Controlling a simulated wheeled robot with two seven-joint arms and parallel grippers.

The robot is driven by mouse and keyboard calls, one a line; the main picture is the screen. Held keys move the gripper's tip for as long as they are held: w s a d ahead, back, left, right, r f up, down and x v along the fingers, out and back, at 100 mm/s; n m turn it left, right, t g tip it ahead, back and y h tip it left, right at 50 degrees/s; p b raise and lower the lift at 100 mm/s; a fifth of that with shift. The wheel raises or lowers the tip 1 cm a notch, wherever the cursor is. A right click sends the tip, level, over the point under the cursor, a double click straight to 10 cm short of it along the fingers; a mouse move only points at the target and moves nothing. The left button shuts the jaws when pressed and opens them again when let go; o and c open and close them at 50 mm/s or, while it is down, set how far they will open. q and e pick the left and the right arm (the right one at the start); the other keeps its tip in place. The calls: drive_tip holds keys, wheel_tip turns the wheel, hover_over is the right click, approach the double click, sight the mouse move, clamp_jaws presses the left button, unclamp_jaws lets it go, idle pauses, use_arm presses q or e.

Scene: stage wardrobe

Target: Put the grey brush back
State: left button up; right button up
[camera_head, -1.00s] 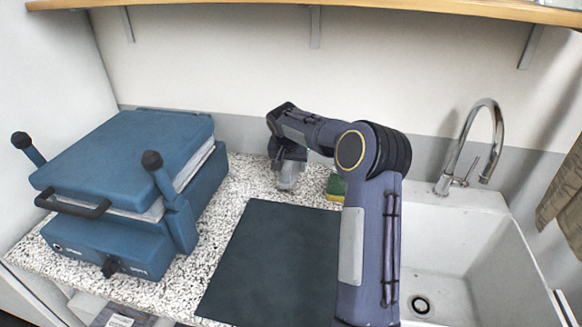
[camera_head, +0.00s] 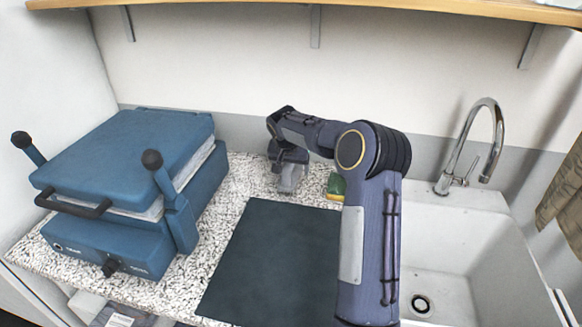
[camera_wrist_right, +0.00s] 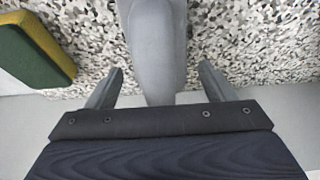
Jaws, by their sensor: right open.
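The grey brush (camera_wrist_right: 157,50) shows in the right wrist view as a smooth grey, rounded body. It lies between the two open fingers of my right gripper (camera_wrist_right: 160,88), with a gap on each side. In the head view my right gripper (camera_head: 290,180) is low over the speckled counter at the back, and the brush cannot be told apart from it there. My left gripper is out of view.
A green and yellow sponge (camera_head: 336,187) lies just right of the gripper. A dark mat (camera_head: 270,260) covers the counter in front. A blue press-like machine (camera_head: 125,190) stands left. A sink (camera_head: 455,240) with tap is right. A shelf (camera_head: 300,10) runs above.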

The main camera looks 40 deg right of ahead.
drive_tip(key=v, duration=1.1)
drive_tip(key=shift+s+a+r, duration=0.1)
drive_tip(key=shift+r, duration=0.3)
drive_tip(key=shift+s+a+r, duration=0.15)
drive_tip(key=shift+s, duration=0.05)
drive_tip(key=s+a+n+t+y, duration=0.1)
drive_tip(key=s+a+n+y, duration=0.2)
drive_tip(key=s+a, duration=0.7)
drive_tip(key=s+a+n+t+y, duration=0.15)
drive_tip(key=s+a+n, duration=0.25)
drive_tip(key=s+a, duration=0.65)
drive_tip(key=s+a+f+n+y, duration=0.1)
drive_tip(key=s+a+f, duration=0.1)
drive_tip(key=s, duration=0.3)
drive_tip(key=s+a+f+y, duration=0.2)
drive_tip(key=s+f, duration=0.2)
drive_tip(key=s, duration=0.2)
drive_tip(key=shift+n, duration=0.4)
drive_tip(key=shift+a, duration=0.1)
